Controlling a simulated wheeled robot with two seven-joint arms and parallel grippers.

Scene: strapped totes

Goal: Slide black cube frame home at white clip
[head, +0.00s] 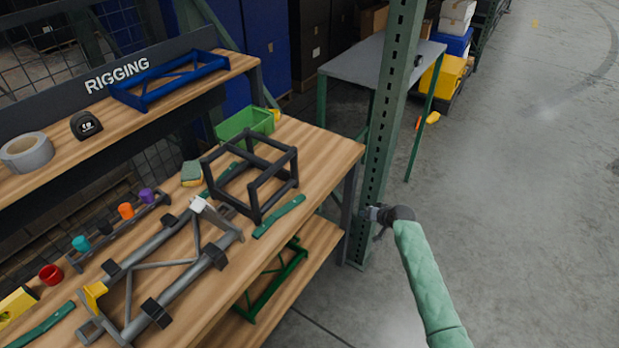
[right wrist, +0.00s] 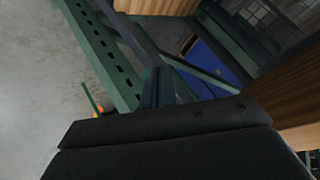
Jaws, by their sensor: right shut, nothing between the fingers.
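The black cube frame (head: 252,200) stands upright on the wooden bench, near its right end. The white clip (head: 198,204) is at the far end of a grey tube frame (head: 165,265), just left of the cube frame's near corner; I cannot tell whether they touch. My right gripper (head: 376,215) is out past the bench's right end, beside the green post, well apart from the cube frame. It is shut and empty; its dark fingers also show in the right wrist view (right wrist: 158,88). My left gripper is not in view.
A green perforated post (head: 388,120) rises between the bench end and my right arm. Green straps (head: 279,217) lie by the cube frame. A green bin (head: 244,123) and a sponge (head: 191,173) are behind it. Open floor lies to the right.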

